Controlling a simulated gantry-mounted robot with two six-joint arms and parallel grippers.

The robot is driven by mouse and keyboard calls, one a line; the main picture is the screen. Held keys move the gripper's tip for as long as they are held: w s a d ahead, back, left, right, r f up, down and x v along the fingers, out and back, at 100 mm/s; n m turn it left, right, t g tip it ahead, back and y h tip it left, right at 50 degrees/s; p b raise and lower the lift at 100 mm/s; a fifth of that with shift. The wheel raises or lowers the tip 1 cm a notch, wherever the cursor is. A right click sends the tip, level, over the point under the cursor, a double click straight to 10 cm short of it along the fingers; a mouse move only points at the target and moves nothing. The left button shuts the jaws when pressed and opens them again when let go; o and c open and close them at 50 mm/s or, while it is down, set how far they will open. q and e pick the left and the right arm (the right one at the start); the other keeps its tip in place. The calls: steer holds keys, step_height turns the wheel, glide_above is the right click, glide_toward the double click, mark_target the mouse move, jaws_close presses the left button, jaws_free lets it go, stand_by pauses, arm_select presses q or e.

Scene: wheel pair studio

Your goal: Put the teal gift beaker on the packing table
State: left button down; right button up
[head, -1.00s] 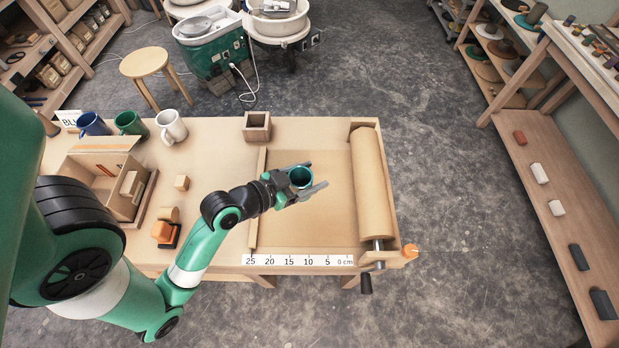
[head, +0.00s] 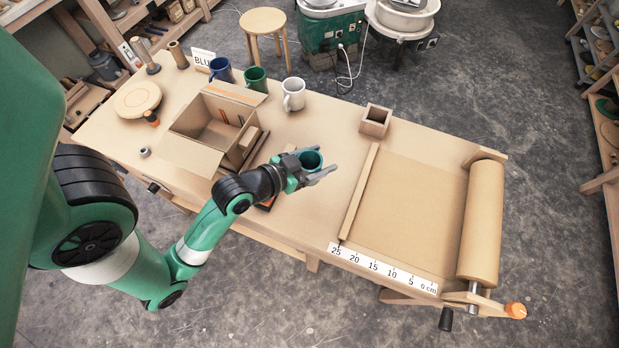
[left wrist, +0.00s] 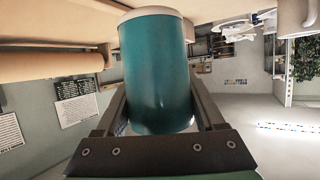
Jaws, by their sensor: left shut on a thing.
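My left gripper (head: 318,170) is shut on the teal beaker (head: 309,159). The beaker's round opening faces the head camera. In the left wrist view the teal beaker (left wrist: 157,75) fills the middle, between the two dark fingers. The gripper holds it over the packing table (head: 330,130), left of the brown paper sheet; the gap to the tabletop is hard to judge. My right gripper is not in view.
An open cardboard box (head: 212,130) stands left of the gripper. A blue mug (head: 221,70), a green mug (head: 255,80) and a white mug (head: 293,94) line the back edge. A small wooden box (head: 375,121) stands right of them. A paper roll (head: 484,224) lies at the right end.

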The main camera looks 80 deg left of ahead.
arm_select(q)
steer(key=shift+s+f, duration=0.2)
steer(key=shift+s, duration=0.2)
steer(key=shift+d+f, duration=0.1)
steer(key=shift+w+d+f, duration=0.1)
steer(key=shift+w, duration=0.15)
steer(key=shift+w+f+b, duration=0.1)
steer(key=shift+f+b, duration=0.75)
steer(key=shift+f, duration=2.95)
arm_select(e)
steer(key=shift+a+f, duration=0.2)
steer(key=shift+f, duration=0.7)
arm_select(q)
steer(key=shift+f, duration=0.1)
jaws_free()
steer(key=shift+f, duration=0.1)
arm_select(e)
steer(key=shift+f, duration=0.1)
